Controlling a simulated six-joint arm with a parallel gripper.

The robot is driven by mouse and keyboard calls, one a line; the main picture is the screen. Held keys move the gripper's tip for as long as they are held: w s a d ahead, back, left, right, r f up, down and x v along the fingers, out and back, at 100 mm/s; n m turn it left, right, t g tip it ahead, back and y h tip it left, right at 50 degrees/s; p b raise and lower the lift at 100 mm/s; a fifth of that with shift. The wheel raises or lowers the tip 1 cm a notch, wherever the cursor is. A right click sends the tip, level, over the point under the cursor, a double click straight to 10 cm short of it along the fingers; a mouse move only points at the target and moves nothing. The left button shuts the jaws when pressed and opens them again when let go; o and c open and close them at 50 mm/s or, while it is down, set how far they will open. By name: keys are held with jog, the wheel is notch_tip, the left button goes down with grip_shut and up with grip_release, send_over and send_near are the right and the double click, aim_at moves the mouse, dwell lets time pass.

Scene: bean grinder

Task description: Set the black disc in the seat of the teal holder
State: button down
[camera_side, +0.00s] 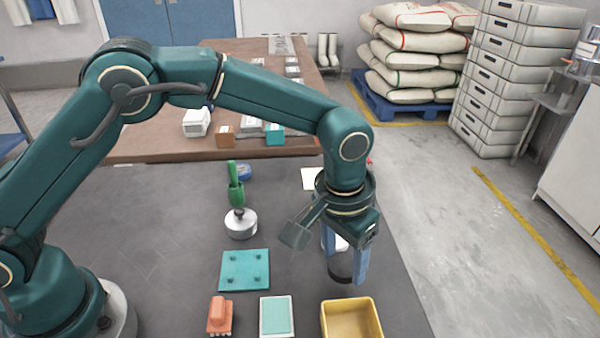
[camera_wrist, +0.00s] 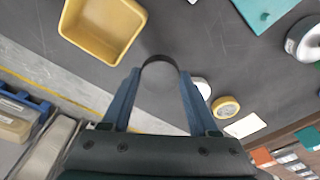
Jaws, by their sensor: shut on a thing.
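My gripper (camera_side: 347,277) is shut on the black disc (camera_side: 342,268), which sits between the blue fingertips above the dark table. In the wrist view the disc (camera_wrist: 160,72) is a dark shape with a curved rim between the fingers, hard to tell from the table. A flat teal plate with several dark spots (camera_side: 245,270), seemingly the holder, lies to the left of my gripper. Its corner shows at the top of the wrist view (camera_wrist: 262,10). The disc is apart from it. I cannot make out a seat.
A yellow bin (camera_side: 351,318) stands in front of my gripper. An orange block (camera_side: 219,315) and a pale-framed teal pad (camera_side: 277,315) lie at the front. A green tool stands on a round white base (camera_side: 240,224) behind the plate. A round white item (camera_wrist: 202,88) is close to one finger.

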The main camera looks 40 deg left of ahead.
jog(key=a+r, duration=0.7)
jog(key=a, duration=0.3)
jog(key=s+a+r+m, duration=0.1)
jog(key=s+a+m, duration=0.4)
jog(key=s+a, duration=0.8)
send_over(245, 268)
jog(key=shift+h, duration=0.3)
notch_tip(245, 268, down, 7)
jog(key=shift+s+a+r, duration=0.1)
jog(key=shift+s+r, duration=0.05)
jog(key=shift+r, duration=0.05)
jog(key=shift+f, duration=2)
jog(key=shift+f, duration=0.15)
jog(key=shift+c, duration=0.8)
grip_release()
